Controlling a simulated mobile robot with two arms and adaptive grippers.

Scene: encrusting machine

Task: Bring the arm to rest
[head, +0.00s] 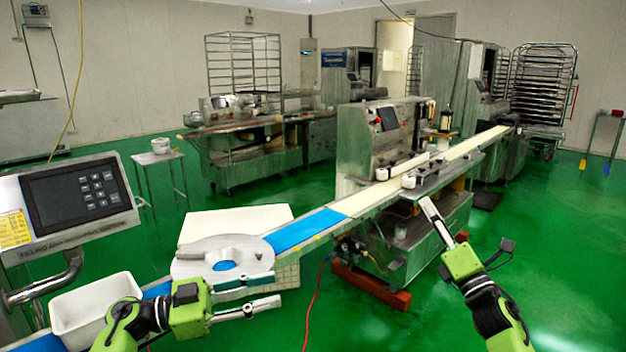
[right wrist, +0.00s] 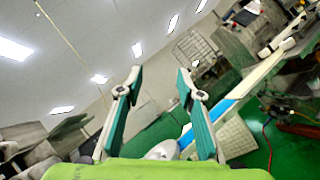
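My left gripper (head: 276,289) is at the lower left of the head view, in front of the grey round ring plate (head: 195,268) on the conveyor. Its two fingers are apart, with nothing seen between them.
A white bin (head: 95,308) stands at the lower left, beside my left arm. A control panel (head: 80,200) stands behind it. The conveyor's blue belt (head: 305,231) runs to the encrusting machine. Green floor (head: 560,240) is open at right. A rack (head: 542,85) stands farther back.

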